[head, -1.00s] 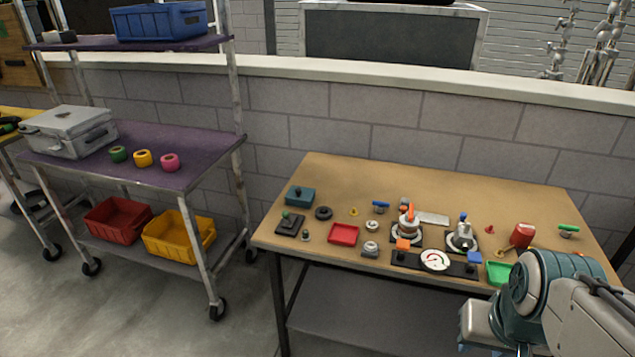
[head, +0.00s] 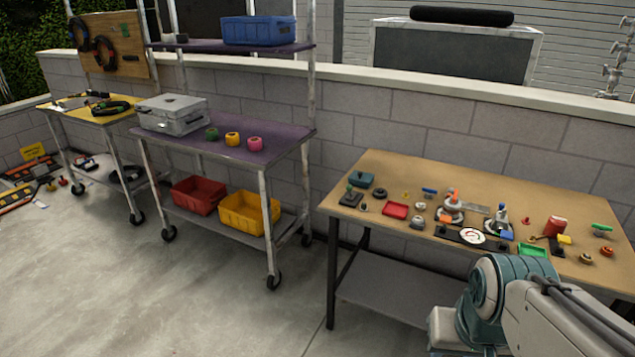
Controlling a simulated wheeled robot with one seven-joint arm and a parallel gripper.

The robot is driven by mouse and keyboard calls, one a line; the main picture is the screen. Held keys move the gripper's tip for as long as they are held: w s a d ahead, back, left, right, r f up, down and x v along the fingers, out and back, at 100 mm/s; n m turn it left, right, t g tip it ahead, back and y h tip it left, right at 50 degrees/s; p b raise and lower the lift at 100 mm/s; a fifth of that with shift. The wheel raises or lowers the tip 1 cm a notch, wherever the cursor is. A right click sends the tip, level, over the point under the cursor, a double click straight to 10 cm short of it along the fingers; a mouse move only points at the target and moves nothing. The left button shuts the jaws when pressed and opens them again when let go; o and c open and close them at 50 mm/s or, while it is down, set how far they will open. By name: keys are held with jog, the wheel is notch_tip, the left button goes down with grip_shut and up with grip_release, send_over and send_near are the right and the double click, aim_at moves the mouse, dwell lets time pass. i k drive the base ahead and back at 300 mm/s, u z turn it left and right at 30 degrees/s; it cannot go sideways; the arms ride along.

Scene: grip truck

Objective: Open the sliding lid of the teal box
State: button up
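The small teal box (head: 361,179) sits at the back left corner of the wooden table (head: 435,173). A small dark knob or handle shows on its top, and its lid looks shut, though the box is small in view. My arm shows at the lower right, in front of the table and well apart from the box. The fingers of my gripper are not in view.
A black joystick unit (head: 351,197), a black ring (head: 380,193) and a red tray (head: 395,210) stand near the box. More small parts cover the table's middle and right. A purple-topped cart (head: 230,155) stands to the left; clear floor (head: 190,300) lies in front.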

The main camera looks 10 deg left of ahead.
aim_at(359, 176)
jog(key=z, duration=0.3)
jog(key=k, duration=0.25)
jog(key=u, duration=1.15)
jog(key=i, duration=1.2)
jog(key=z, duration=0.85)
jog(key=i, duration=0.8)
jog(key=z, duration=0.5)
